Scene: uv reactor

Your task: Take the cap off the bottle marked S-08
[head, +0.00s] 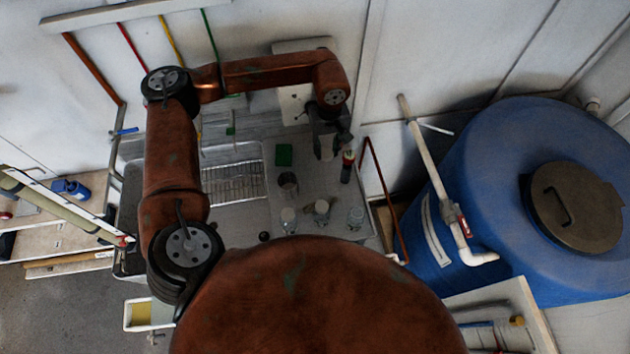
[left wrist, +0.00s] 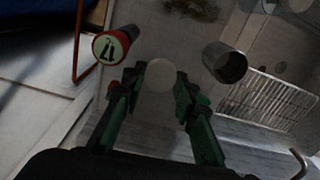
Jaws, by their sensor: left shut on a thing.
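My left gripper (head: 328,132) reaches down over the right part of the counter beside the sink. In the left wrist view its green-padded fingers (left wrist: 158,88) are shut on a pale round cap (left wrist: 158,74), seen from above. In the head view a pale bottle body (head: 326,149) shows under the gripper. I cannot tell whether the cap is still seated on it. Three clear bottles with pale tops, a left one (head: 289,220), a middle one (head: 322,212) and a right one (head: 355,218), stand nearer me. No S-08 mark is legible. My right gripper is not in view.
A dark container with a red rim (head: 347,168) stands close beside the gripper; its round pictogram top shows in the left wrist view (left wrist: 110,47). A metal cup (head: 288,182), green sponge (head: 284,155) and wire rack (head: 235,183) lie left. A blue tank (head: 500,190) stands right.

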